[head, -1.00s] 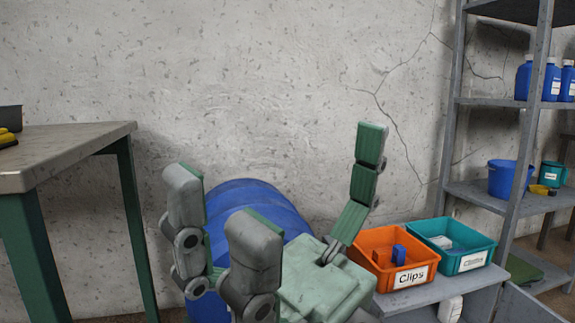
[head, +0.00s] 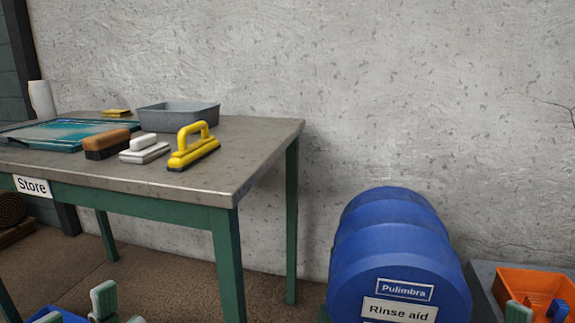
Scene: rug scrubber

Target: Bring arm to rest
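My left gripper (head: 92,308) shows only its fingertips at the bottom left edge. They are grey-green, stand apart and have nothing visible between them; the rest is below the frame. Of my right gripper, a green fingertip (head: 518,312) shows at the bottom right, in front of the orange bin (head: 540,281). The rest of it is cut off, so its opening cannot be judged.
A table (head: 262,150) at the left holds a brown brush (head: 106,142), a white brush (head: 144,149), a yellow-handled scrubber (head: 193,147), a grey tub (head: 178,116) and a teal tray (head: 62,135).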

